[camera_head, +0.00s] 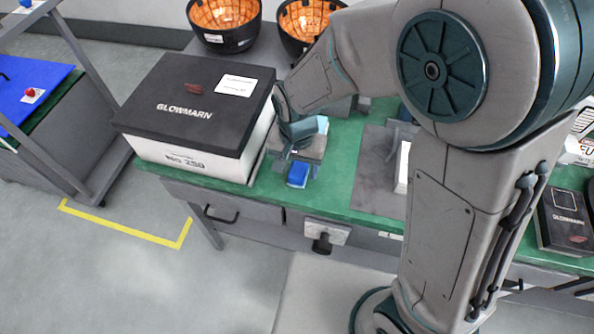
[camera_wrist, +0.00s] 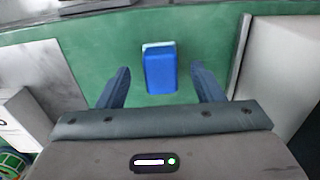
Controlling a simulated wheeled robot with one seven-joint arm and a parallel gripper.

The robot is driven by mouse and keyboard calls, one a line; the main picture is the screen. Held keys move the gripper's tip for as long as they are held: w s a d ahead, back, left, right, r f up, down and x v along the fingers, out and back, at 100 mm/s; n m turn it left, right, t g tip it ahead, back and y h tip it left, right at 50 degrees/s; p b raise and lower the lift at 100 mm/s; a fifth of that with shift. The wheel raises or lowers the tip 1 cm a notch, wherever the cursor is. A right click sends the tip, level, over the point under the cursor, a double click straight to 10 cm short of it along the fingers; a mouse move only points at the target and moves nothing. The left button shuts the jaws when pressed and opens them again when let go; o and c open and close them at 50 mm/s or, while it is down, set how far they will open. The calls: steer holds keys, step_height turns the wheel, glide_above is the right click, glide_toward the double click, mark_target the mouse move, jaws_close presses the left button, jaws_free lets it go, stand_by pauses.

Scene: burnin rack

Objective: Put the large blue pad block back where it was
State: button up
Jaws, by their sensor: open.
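The large blue pad block (camera_head: 298,174) sits on the green-topped bench (camera_head: 338,185), close to its front edge and just right of the big box. It also shows in the wrist view (camera_wrist: 160,70), with a pale layer along its far edge. My gripper (camera_wrist: 160,82) is open, with one finger on each side of the block and a gap on both sides. In the head view my gripper (camera_head: 299,160) is just above and behind the block, and my arm hides part of the bench.
A black-lidded GLOWMARN box (camera_head: 190,110) stands directly left of the block. A grey mat (camera_head: 375,185) with a white item lies to the right. Two black bowls with orange insides (camera_head: 225,20) (camera_head: 300,22) stand behind. A dark flat box (camera_head: 563,222) lies far right.

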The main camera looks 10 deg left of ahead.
mark_target(297, 173)
step_height(297, 173, up, 8)
steer(key=shift+r, duration=0.25)
steer(key=s+d+r+t, duration=0.1)
steer(key=s+d+r, duration=0.1)
steer(key=d, duration=1)
steer(key=s+d+r+t, duration=0.1)
steer(key=d+r, duration=0.3)
steer(key=d, duration=0.9)
steer(key=shift+s+d+t, duration=0.2)
steer(key=shift+s+t, duration=0.2)
steer(key=shift+s, duration=0.15)
